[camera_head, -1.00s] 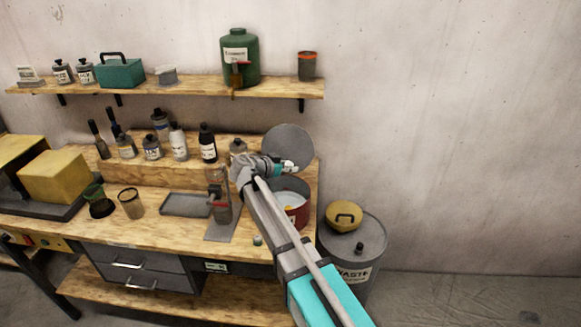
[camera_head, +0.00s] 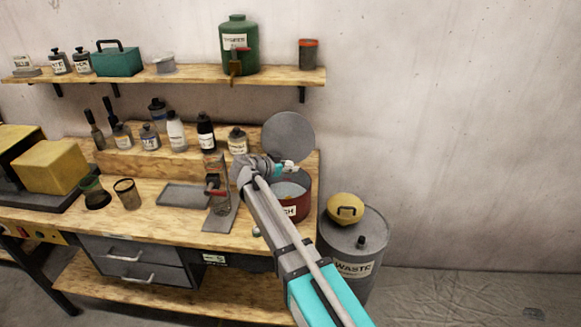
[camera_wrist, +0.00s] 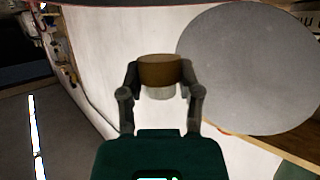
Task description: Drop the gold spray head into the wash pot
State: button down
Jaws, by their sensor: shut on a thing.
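My gripper (camera_wrist: 158,78) is shut on the gold spray head (camera_wrist: 160,68), a short gold-brown cylinder with a pale lower part, gripped from both sides in the wrist view. In the head view my gripper (camera_head: 288,167) appears over the wash pot (camera_head: 303,200), a dark red round pot with a partly readable label at the right end of the bench. Greyish contents show inside it. My arm hides the pot's left side. The spray head is too small to make out in the head view. Its exact height above the pot cannot be told.
A grey round disc (camera_head: 288,137) stands upright behind the pot and also shows in the wrist view (camera_wrist: 250,70). Bottles (camera_head: 206,137) line the riser; a stand (camera_head: 219,200) is left of my arm. A waste drum (camera_head: 355,250) with a yellow lid (camera_head: 345,208) is right.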

jog(key=shift+c, duration=1)
grip_release()
jog(key=shift+s, duration=0.2)
